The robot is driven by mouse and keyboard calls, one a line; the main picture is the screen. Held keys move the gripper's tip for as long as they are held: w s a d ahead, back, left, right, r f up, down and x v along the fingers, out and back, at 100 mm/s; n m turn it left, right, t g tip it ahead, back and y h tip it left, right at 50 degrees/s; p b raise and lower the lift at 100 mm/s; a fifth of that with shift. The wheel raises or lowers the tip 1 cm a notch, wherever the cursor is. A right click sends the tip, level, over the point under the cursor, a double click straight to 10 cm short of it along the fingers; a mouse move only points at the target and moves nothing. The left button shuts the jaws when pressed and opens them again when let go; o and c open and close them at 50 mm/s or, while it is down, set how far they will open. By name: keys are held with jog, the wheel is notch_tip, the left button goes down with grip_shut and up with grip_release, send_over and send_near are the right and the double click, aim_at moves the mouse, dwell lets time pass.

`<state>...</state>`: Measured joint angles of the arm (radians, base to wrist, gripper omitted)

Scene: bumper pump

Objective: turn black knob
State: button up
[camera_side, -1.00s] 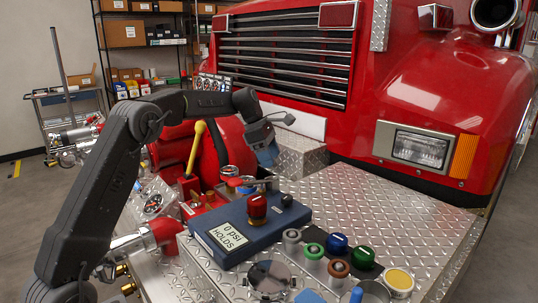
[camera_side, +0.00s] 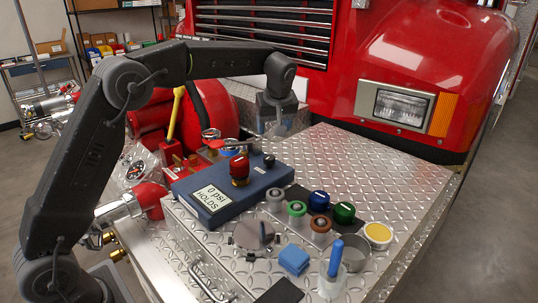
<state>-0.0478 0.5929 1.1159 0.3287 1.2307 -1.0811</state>
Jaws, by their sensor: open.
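A small black knob (camera_side: 269,159) stands on the far right part of the dark blue box (camera_side: 215,205). Beside it on the box is a red knob (camera_side: 239,171). A label on the box reads "0 psi HOLDS". My gripper (camera_side: 271,132) points downward, open, and appears just above the black knob in the picture. I see no contact, but the exact gap and depth between them are hard to tell.
Several coloured caps, including a blue one (camera_side: 319,200) and a green one (camera_side: 343,211), stand right of the box. A yellow-handled lever (camera_side: 174,115) rises behind it. A blue sponge (camera_side: 294,259) and a cup (camera_side: 333,280) lie nearer. Diamond plate (camera_side: 375,175) at right is clear.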

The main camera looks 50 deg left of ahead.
aim_at(269, 157)
jog(key=x, duration=1.3)
jog(key=shift+a+f, duration=0.1)
jog(key=shift+f, duration=0.2)
